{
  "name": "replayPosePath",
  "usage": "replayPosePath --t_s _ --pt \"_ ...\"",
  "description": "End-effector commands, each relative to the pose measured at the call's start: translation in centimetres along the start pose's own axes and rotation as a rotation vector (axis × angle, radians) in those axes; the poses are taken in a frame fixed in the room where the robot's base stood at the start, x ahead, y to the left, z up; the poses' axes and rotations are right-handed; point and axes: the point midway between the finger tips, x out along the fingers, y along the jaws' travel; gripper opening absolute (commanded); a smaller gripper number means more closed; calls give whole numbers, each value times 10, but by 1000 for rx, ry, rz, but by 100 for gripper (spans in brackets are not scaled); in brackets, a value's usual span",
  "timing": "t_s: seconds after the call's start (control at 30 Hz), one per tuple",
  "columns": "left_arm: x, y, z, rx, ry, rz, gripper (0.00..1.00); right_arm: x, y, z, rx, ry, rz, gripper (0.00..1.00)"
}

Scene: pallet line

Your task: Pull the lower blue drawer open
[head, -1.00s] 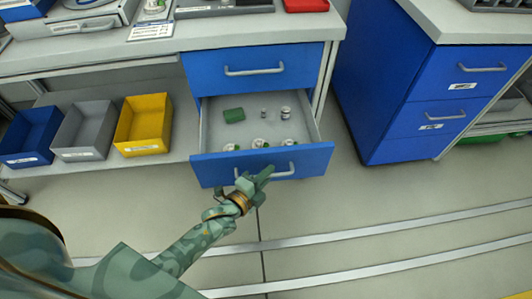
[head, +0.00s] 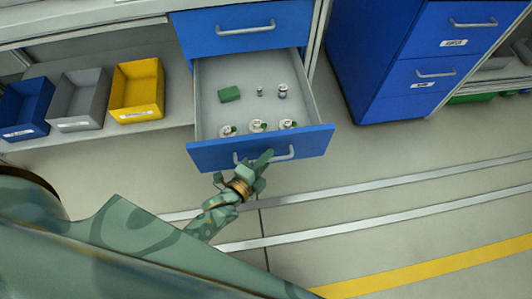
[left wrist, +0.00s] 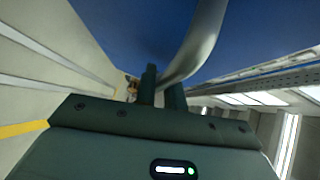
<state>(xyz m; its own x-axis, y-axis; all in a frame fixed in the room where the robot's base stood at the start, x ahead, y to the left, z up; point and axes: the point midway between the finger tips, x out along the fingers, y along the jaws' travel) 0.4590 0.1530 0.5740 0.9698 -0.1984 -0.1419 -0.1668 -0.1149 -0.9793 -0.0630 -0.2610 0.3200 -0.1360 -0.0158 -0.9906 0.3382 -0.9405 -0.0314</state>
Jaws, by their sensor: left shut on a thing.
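The lower blue drawer (head: 310,143) is pulled out from under the bench, its inside in view. Its silver handle (head: 284,154) runs along the front. Inside the drawer lie a green block (head: 230,94), a small grey piece, a small jar (head: 282,91) and several round white-and-green items (head: 257,126) near the front. My right gripper is not in view.
The upper blue drawer (head: 290,25) is shut above. Blue (head: 27,108), grey (head: 78,100) and yellow (head: 137,90) bins stand on a shelf at left. A blue cabinet (head: 385,75) stands at right. The floor in front is clear, with silver strips and a yellow line.

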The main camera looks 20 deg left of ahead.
Motion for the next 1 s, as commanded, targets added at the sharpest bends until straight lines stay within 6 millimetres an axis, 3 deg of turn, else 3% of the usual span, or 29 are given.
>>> replayPosePath --t_s 0.07,0.63,0.77,1.0 --pt "-1 2 1 1 -1 4 20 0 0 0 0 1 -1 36" --pt "-7 0 0 0 -1 2 20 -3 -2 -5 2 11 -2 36" --pt "-29 -3 0 0 -1 1 20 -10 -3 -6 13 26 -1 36" --pt "-96 -3 0 0 -1 3 20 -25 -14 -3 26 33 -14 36"
